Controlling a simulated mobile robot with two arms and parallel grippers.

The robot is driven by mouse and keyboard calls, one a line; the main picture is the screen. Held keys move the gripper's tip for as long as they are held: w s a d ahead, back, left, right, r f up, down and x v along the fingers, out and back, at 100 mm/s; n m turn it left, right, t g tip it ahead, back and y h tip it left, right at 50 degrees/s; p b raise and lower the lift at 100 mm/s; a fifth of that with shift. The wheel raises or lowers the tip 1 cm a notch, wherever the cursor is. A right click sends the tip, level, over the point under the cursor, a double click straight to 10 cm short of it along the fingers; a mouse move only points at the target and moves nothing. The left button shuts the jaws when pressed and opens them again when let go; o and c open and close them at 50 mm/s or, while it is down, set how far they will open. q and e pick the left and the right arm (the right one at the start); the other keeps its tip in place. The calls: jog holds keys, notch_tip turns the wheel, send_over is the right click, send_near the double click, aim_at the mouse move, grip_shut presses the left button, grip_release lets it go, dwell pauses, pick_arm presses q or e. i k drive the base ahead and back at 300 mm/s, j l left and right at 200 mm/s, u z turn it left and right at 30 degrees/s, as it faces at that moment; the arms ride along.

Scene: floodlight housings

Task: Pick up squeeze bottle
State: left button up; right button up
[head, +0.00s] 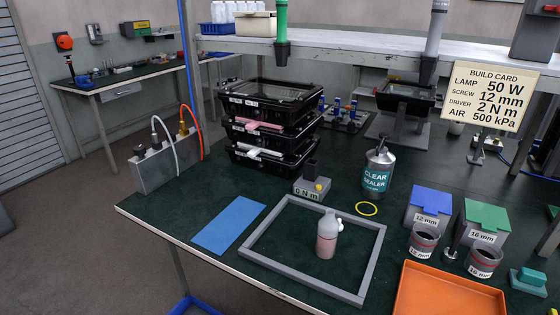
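A small translucent squeeze bottle (327,236) with pinkish liquid in its lower part stands upright on the dark green bench top. It is inside a grey rectangular frame (262,226), right of the frame's middle. A pale nozzle sticks out at its upper right. Nothing touches the bottle. Neither of my grippers shows in the head view.
A "CLEAR SEALER" can (378,170) and a yellow ring (366,208) lie behind the frame. A blue mat (228,224) is left, an orange tray (450,293) right. Stacked black trays (268,142) stand behind. Green (281,20) and grey (435,35) tools hang above.

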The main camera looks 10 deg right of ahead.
aim_at(328, 226)
jog(key=k+l+u, duration=0.25)
jog(key=l, duration=0.15)
jog(key=k+l+u, duration=0.5)
jog(key=l, duration=0.2)
jog(key=i, duration=0.1)
